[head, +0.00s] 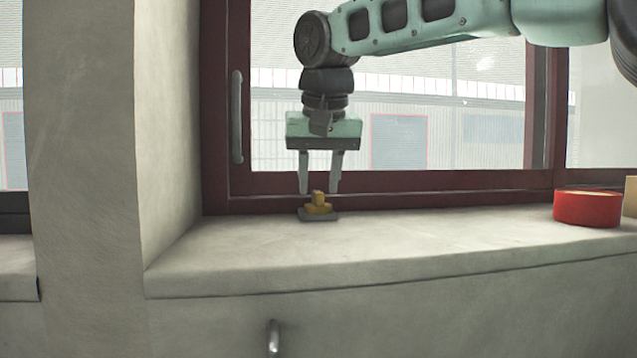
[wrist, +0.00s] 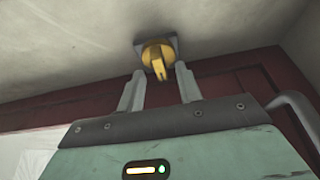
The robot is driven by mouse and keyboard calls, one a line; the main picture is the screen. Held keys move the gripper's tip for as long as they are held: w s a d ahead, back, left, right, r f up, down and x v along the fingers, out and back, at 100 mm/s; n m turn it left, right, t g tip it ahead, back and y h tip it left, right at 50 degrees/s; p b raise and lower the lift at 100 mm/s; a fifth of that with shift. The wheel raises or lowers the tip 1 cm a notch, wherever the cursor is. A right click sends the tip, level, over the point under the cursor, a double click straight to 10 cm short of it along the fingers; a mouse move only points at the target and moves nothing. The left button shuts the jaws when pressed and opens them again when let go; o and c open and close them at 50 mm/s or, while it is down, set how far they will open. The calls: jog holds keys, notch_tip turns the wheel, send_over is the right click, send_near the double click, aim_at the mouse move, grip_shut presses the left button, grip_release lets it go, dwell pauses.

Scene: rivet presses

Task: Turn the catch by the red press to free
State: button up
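A yellow catch (head: 318,204) on a dark grey square plate (head: 318,216) sits on the pale sill by the dark red window frame. It also shows in the wrist view (wrist: 157,57), with its raised grip just beyond the fingertips. My gripper (head: 320,190) points down above the catch, its two fingers apart with nothing between them; in the wrist view the fingers (wrist: 158,72) lie on either side of the catch's grip. I cannot tell whether they touch it. No clearly recognisable press is in view; a red round object (head: 587,208) stands at the right of the sill.
The window frame (head: 400,182) runs close behind the catch, with a grey handle (head: 237,117) on its left. A tan block (head: 630,197) is cut off at the right edge. The sill (head: 430,232) between the catch and the red object is clear.

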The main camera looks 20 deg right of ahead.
jog(key=shift+x, duration=0.75)
grip_shut()
